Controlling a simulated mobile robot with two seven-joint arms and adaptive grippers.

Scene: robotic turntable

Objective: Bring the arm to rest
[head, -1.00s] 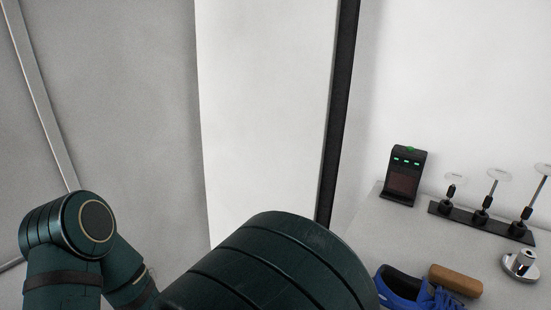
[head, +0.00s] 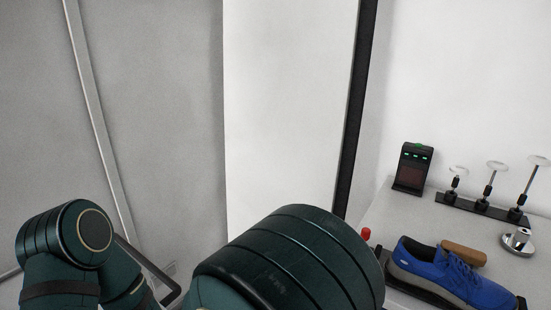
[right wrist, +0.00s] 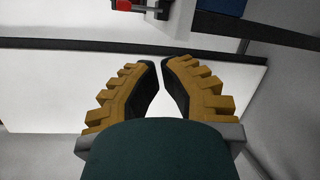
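My right gripper (right wrist: 160,64) shows in the right wrist view. Its two ridged yellow-brown fingers lean together, with only a narrow gap at the tips and nothing between them. A pale panel or surface lies beyond it. In the head view, dark green rounded links of my own arms fill the bottom left and bottom middle. Neither gripper shows there, and my left gripper is out of sight.
At the right, a light table (head: 380,213) bears a blue shoe (head: 455,277), a brown block (head: 464,253), a black device with green lights (head: 413,168), a rack of upright rods (head: 482,206) and a metal knob (head: 518,240). A small red piece (head: 366,233) shows beside my arm.

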